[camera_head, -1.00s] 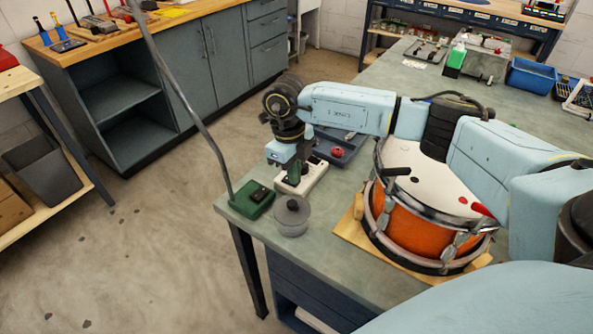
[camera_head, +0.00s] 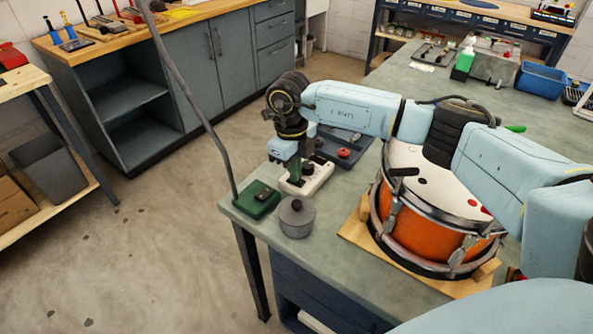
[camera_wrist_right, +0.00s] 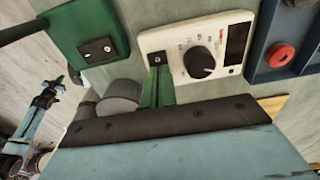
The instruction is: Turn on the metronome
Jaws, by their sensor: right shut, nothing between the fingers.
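The metronome (camera_head: 317,177) is a white box with a black dial and a dark display, lying on the bench. It also shows in the right wrist view (camera_wrist_right: 215,30), with a small black switch (camera_wrist_right: 157,59) at its near left corner. My right gripper (camera_head: 291,174) points down over the metronome's left end. Its green fingers (camera_wrist_right: 156,78) are shut and empty, with tips right by the switch. I cannot tell whether they touch it. My left gripper is not seen in the head view.
An orange drum (camera_head: 418,231) stands under my right arm.

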